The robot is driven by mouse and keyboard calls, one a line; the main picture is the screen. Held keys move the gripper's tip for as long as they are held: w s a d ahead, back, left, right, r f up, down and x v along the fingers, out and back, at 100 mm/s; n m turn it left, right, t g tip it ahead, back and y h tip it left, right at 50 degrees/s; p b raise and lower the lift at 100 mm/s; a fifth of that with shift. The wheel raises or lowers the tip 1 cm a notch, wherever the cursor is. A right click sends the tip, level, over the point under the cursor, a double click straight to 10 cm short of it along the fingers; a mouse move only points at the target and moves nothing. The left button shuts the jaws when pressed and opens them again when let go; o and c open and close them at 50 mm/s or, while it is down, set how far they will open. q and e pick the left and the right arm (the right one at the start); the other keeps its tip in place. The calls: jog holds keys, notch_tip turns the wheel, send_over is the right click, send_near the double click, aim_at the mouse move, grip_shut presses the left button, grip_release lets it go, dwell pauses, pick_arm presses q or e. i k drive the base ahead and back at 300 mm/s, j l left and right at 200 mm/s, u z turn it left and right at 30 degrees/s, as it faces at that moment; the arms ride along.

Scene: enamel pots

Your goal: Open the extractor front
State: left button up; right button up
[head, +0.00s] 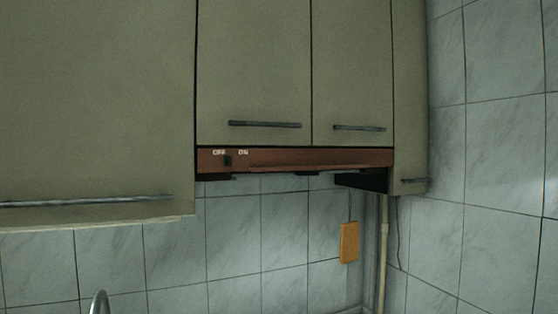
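The extractor front (320,159) is a narrow reddish-brown strip below two cabinet doors. It bears white OFF and ON labels and a small dark switch (228,161) near its left end. The strip looks flush with the cabinets above; I cannot tell for sure whether it is pulled out at all. Dark parts show under it, with a larger black piece (368,182) at the right. Neither of my grippers is in the head view.
Beige cabinet doors (255,70) with dark bar handles (265,124) hang above the strip. A larger cabinet (95,100) is at the left. An orange-brown plate (349,242) and a pale pipe (382,255) are on the tiled wall below. A curved metal piece (100,302) shows at lower left.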

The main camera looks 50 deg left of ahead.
aim_at(208, 159)
jog(key=u, duration=1.45)
jog(key=l+u, duration=0.4)
